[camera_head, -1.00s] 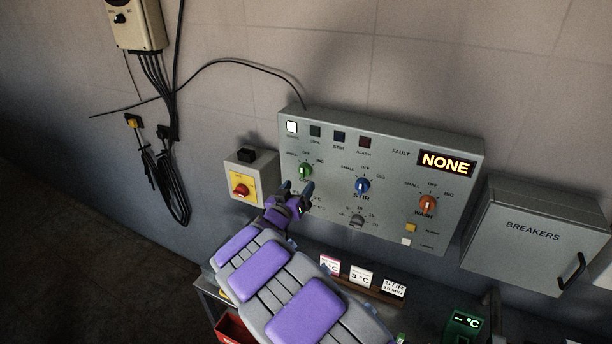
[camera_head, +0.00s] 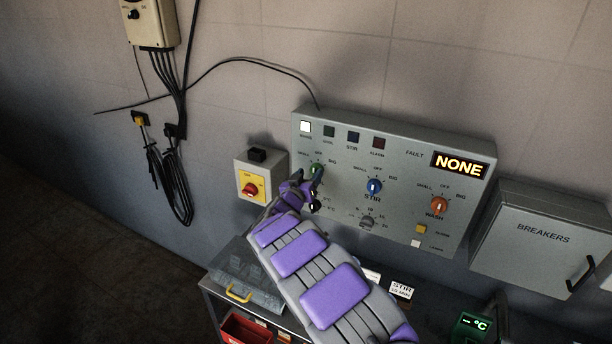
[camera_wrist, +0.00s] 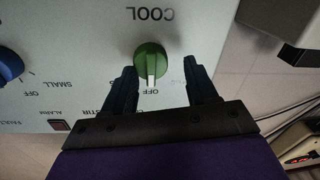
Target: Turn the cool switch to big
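The cool switch is a green knob (camera_head: 316,169) at the upper left of the grey control panel. In the wrist view, which shows the panel upside down, the green knob (camera_wrist: 151,60) sits under the word COOL. Its white pointer faces the OFF mark. My gripper (camera_wrist: 160,68) is open, with one dark finger on each side of the knob and a visible gap on both sides. In the head view my gripper (camera_head: 307,182) is at the knob and covers the panel below it, including the COOL label.
To the right are a blue STIR knob (camera_head: 374,187) and an orange WASH knob (camera_head: 439,206). A yellow box with a red switch (camera_head: 249,188) is close on the left. The fault display (camera_head: 460,165) reads NONE. A breaker box (camera_head: 540,240) stands at right.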

